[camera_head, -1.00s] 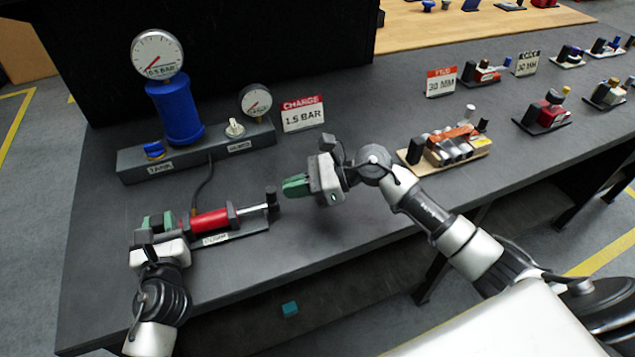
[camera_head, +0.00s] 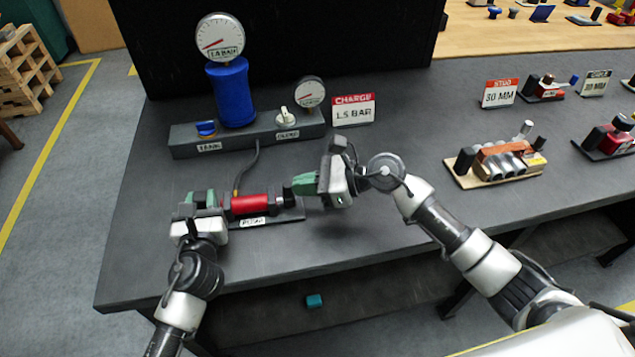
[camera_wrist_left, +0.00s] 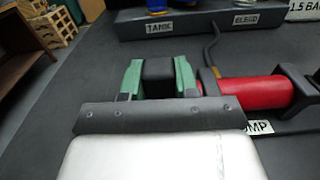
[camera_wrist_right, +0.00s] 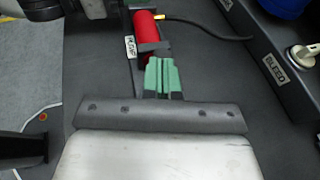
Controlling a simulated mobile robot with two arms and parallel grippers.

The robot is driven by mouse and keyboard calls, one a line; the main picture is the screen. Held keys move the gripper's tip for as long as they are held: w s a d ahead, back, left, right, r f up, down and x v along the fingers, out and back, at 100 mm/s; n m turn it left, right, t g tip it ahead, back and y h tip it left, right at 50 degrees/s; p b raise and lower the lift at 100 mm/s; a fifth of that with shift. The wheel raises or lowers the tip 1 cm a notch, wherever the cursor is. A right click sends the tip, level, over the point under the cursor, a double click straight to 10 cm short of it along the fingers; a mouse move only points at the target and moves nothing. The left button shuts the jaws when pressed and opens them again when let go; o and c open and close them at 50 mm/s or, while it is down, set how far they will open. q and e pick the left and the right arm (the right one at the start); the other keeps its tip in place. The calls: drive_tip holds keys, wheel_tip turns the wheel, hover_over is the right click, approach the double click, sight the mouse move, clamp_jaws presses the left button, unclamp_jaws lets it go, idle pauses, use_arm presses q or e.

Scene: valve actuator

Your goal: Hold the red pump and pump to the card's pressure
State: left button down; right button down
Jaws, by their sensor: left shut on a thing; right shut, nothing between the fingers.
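The red pump (camera_head: 249,204) lies on its base at the front left of the bench; it also shows in the left wrist view (camera_wrist_left: 255,94) and right wrist view (camera_wrist_right: 145,35). My left gripper (camera_head: 200,197) is shut on the black block (camera_wrist_left: 158,74) at the pump's left end. My right gripper (camera_head: 298,184) is shut and empty, its tips at the plunger end (camera_head: 287,195), apparently touching. The rod is largely pushed in. The card (camera_head: 353,110) reads CHARGE 1.5 BAR. The tank gauge (camera_head: 220,38) has a small readout, seemingly 1.0 BAR; its needle points lower left.
A blue tank (camera_head: 231,92) stands on a dark manifold (camera_head: 185,142) with a blue valve (camera_head: 206,129), a white bleed knob (camera_head: 285,116) and a second gauge (camera_head: 309,92). A hose (camera_head: 245,172) runs to the pump. An assembly on a wooden board (camera_head: 494,177) sits right.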

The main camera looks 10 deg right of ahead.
drive_tip(key=shift+s+a, duration=0.15)
drive_tip(key=shift+a, duration=0.05)
drive_tip(key=shift+s+d+f, duration=0.1)
drive_tip(key=shift+s+d, duration=0.05)
drive_tip(key=shift+d, duration=0.35)
drive_tip(key=f+v, duration=0.1)
drive_tip(key=v, duration=1.2)
drive_tip(key=shift+d, duration=0.3)
drive_tip(key=c, duration=1.8)
unclamp_jaws()
